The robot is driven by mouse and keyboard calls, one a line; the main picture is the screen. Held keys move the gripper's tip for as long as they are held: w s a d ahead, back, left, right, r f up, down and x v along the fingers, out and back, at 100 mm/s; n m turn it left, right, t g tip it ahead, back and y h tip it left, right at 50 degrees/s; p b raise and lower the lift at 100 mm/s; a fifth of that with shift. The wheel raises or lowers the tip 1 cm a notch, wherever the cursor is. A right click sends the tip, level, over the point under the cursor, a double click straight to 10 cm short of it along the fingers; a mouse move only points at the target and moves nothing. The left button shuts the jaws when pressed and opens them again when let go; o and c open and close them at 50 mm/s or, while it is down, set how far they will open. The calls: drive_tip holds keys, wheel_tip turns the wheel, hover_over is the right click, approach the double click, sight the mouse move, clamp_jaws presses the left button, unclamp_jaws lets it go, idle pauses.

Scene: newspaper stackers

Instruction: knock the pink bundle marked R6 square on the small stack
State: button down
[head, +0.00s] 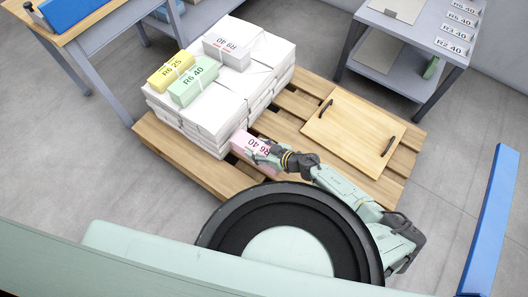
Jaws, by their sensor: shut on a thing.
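The pink bundle (243,142) shows its printed end, R6 40, at the near right corner of a stack of white bundles (213,106) on a wooden pallet (205,172). My gripper (262,153) is at the right end of the pink bundle and shut on it. My fingers and wrist hide part of that end. The bundle sits lower than the stack's top. I cannot tell whether it touches the stack or rests on the pallet. A yellow bundle (171,72), a green bundle (194,83) and a white labelled bundle (226,53) lie on top of the stack.
A wooden board with two black handles (352,132) lies on the pallet's right part. A grey shelf table with labels (430,40) stands at the back right. A wood-topped bench (75,30) is at the upper left. A blue post (487,220) rises at the right. Grey floor lies around.

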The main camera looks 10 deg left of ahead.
drive_tip(key=shift+a+f, duration=0.1)
drive_tip(key=shift+f, duration=0.05)
wheel_tip(320, 180, down, 7)
drive_tip(key=b, duration=0.8)
drive_tip(key=shift+f, duration=0.2)
drive_tip(key=shift+w+a+r+p, duration=0.1)
drive_tip(key=shift+w+a+p, duration=0.2)
drive_tip(key=shift+a, duration=0.45)
drive_tip(key=shift+w+a+p, duration=0.15)
drive_tip(key=shift+w+a, duration=0.15)
drive_tip(key=shift+a, duration=0.45)
idle(1.7)
drive_tip(key=shift+d, duration=0.1)
drive_tip(key=shift+s+d+p, duration=0.2)
drive_tip(key=shift+s+d, duration=0.15)
drive_tip(key=shift+d, duration=0.45)
drive_tip(key=shift+s+d+p, duration=0.2)
drive_tip(key=shift+s+d, duration=0.15)
drive_tip(key=shift+d, duration=0.4)
drive_tip(key=shift+r+p, duration=2.95)
drive_tip(key=shift+p, duration=0.05)
